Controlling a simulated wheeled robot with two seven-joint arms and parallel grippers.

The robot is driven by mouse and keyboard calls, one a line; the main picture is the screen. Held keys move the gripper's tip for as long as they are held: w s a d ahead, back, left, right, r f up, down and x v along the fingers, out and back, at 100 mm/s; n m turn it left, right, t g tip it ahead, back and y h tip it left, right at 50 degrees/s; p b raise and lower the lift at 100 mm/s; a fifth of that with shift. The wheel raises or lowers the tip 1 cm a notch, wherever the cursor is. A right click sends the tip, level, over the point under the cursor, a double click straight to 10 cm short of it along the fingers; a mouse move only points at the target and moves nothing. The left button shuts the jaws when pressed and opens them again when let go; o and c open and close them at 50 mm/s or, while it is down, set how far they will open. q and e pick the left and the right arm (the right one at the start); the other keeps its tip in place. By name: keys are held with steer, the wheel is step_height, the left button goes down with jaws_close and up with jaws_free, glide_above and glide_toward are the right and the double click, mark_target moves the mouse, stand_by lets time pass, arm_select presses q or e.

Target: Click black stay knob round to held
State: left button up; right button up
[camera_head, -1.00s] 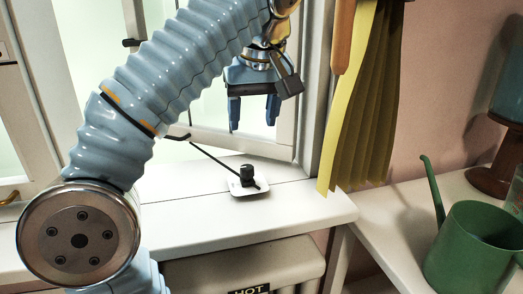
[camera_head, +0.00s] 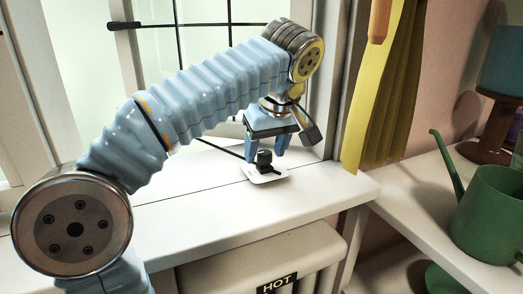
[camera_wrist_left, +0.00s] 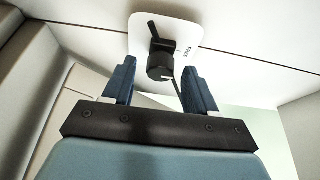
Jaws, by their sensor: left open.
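The black stay knob (camera_head: 264,158) stands on a small white plate (camera_head: 254,178) on the window sill. A thin dark stay rod (camera_head: 222,150) runs from it toward the left. My left gripper (camera_head: 266,150) points down over the knob, open, with a finger to each side. In the left wrist view, the knob (camera_wrist_left: 160,66) lies between the tips of my left gripper (camera_wrist_left: 160,70), with a gap on both sides. My right gripper is not in view.
The window frame (camera_head: 330,70) and a yellow curtain (camera_head: 375,100) stand right of my left gripper. A box labelled HOT (camera_head: 240,262) sits below the sill (camera_head: 190,228). A green watering can (camera_head: 488,215) stands on the shelf at right.

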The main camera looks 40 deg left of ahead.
arm_select(q)
steer(key=c, duration=1)
